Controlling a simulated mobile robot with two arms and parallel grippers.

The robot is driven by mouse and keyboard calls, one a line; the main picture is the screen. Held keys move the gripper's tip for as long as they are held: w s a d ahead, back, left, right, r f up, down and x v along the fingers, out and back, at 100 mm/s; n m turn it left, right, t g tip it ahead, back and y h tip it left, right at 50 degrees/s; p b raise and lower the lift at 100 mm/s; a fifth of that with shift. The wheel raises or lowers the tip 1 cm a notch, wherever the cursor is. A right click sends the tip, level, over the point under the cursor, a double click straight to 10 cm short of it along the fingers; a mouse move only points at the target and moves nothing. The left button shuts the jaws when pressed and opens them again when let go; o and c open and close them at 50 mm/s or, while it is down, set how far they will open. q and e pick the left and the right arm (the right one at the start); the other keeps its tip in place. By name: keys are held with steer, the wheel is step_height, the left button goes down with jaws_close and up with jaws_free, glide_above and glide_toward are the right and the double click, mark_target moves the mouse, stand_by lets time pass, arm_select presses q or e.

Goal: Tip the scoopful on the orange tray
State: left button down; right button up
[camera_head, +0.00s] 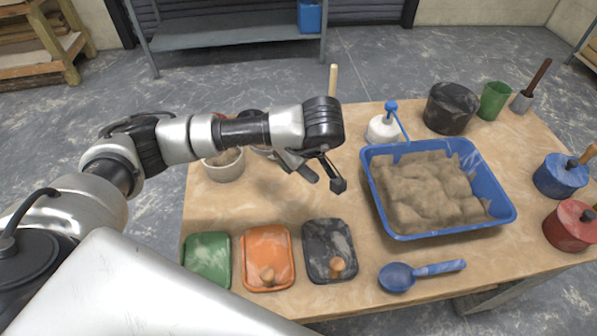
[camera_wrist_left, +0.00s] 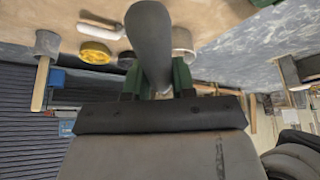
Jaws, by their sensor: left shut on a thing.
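The orange tray (camera_head: 255,243) lies near the table's front edge, between a green tray (camera_head: 207,257) and a black tray (camera_head: 328,238). A small tan knob-shaped thing stands on the orange tray. My left gripper (camera_head: 320,170) is above the table, behind and to the right of the orange tray. It is shut on a dark grey, rounded long thing (camera_wrist_left: 150,42), which sticks out between the fingers in the left wrist view. Whether this is a scoop, and whether it carries anything, I cannot tell. A blue scoop (camera_head: 397,277) lies at the front. My right gripper is not in view.
A blue tub (camera_head: 500,210) of sandy material stands right of my gripper. A white bottle (camera_head: 383,130), a black pot (camera_head: 450,108) and a green cup (camera_head: 494,100) stand behind it. Blue (camera_head: 560,177) and red (camera_head: 570,228) pots are at the right. A pale bowl (camera_head: 223,170) is beneath my arm.

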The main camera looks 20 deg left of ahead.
arm_select(q)
steer(key=w+a+f+n+g+h+b, duration=0.1)
steer(key=w+f+n+g+h, duration=0.25)
steer(key=n, duration=0.75)
steer(key=a+f+n+g+h, duration=0.15)
steer(key=f+n+g, duration=0.35)
steer(key=n, duration=0.6)
steer(key=s+d+r+t+b, duration=0.1)
steer(key=s+r+t+b, duration=0.2)
steer(key=s+t, duration=1)
steer(key=shift+r+n+t+b, duration=0.3)
steer(key=shift+r+t, duration=0.55)
steer(key=shift+r, duration=0.05)
